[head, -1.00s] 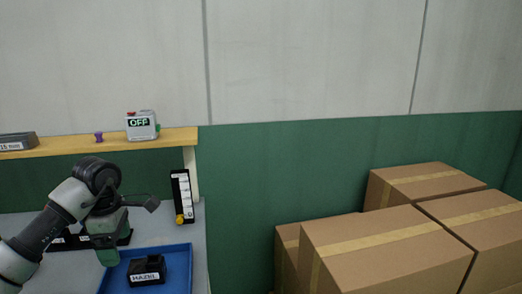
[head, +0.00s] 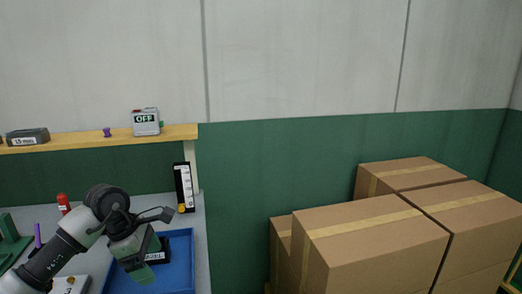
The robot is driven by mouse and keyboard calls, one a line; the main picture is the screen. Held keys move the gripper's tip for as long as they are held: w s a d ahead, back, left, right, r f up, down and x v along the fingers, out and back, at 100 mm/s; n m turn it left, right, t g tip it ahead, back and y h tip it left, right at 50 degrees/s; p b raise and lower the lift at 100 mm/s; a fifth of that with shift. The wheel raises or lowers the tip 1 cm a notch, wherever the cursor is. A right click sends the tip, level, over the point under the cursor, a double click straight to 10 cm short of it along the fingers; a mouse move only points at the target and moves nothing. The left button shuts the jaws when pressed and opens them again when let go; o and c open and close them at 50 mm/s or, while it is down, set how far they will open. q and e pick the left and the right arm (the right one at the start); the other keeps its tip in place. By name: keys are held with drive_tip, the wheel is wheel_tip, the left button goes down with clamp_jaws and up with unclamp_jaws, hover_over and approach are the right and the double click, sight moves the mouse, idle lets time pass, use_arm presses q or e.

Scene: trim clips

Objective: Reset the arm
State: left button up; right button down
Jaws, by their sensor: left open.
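My left arm comes in from the lower left. Its grey-green left gripper (head: 142,268) points down over the blue tray (head: 177,237) and is open. In the tray sits a black block (head: 163,245) with a white label. The gripper covers much of the block and label. I cannot tell whether the gripper touches the block or the tray. My right gripper is not in view.
A wooden shelf (head: 85,141) holds a grey box marked OFF (head: 145,122), a purple peg (head: 107,132) and a dark labelled block (head: 28,137). A black-and-white gauge (head: 184,187) stands behind the tray. Cardboard boxes (head: 370,245) are stacked at the right.

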use_arm(q)
drive_tip(key=s+d+r+n+t+h, duration=0.1)
drive_tip(key=s+d+n+t+h, duration=0.15)
drive_tip(key=d+h, duration=0.55)
drive_tip(key=s+d+r+n+t+h, duration=0.1)
drive_tip(key=s+d+r+n+h, duration=0.15)
drive_tip(key=d+h, duration=0.55)
drive_tip(key=s+a+f+n+t+y, duration=0.15)
drive_tip(key=a+n+t+y, duration=0.45)
drive_tip(key=n, duration=0.9)
drive_tip(key=a+f+n+t+y, duration=0.1)
drive_tip(key=f+n+t+y, duration=0.1)
drive_tip(key=n+t+y, duration=1.05)
drive_tip(key=s+a+f+n+g+y, duration=0.2)
drive_tip(key=s+a+f+n+g, duration=0.3)
drive_tip(key=f+n+g, duration=0.45)
drive_tip(key=s+f+n+g+h, duration=0.1)
drive_tip(key=s+f+n+g, duration=0.35)
drive_tip(key=s, duration=0.55)
drive_tip(key=s+f+n+g, duration=0.4)
drive_tip(key=s+f+g, duration=0.1)
drive_tip(key=s, duration=0.4)
wheel_tip(320, 180, down, 26)
drive_tip(key=s+g, duration=0.2)
drive_tip(key=s+a+f+g, duration=0.1)
drive_tip(key=s+a+f, duration=0.1)
drive_tip(key=s+f, duration=1.4)
drive_tip(key=shift+a+f+m, duration=0.3)
drive_tip(key=shift+a+m, duration=0.05)
drive_tip(key=shift+m, duration=0.1)
